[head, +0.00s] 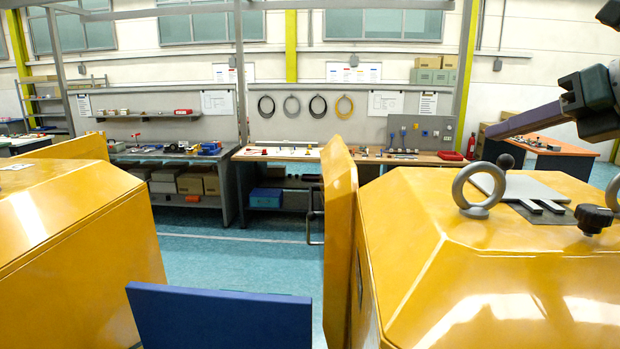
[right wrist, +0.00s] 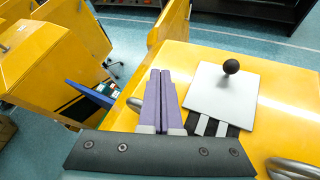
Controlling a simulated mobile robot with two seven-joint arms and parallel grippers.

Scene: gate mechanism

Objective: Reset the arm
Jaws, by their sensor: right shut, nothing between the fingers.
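My right gripper (head: 490,132) comes in from the upper right in the head view, above the right yellow housing (head: 430,210). Its two purple fingers lie together with nothing between them, as the right wrist view (right wrist: 160,72) also shows. The fingers are apart from the black ball knob (right wrist: 231,66) on the pale plate (right wrist: 207,92). In the head view the knob (head: 505,161) and plate (head: 532,188) sit on top of the housing, below the gripper. My left gripper is in neither view.
A grey ring (head: 476,208) and a dark knob (head: 592,219) stand on the right housing. An upright yellow panel (head: 340,240) is at its left side. A blue panel (head: 220,318) stands in the gap beside the left yellow housing (head: 70,240). Workbenches (head: 285,153) line the back wall.

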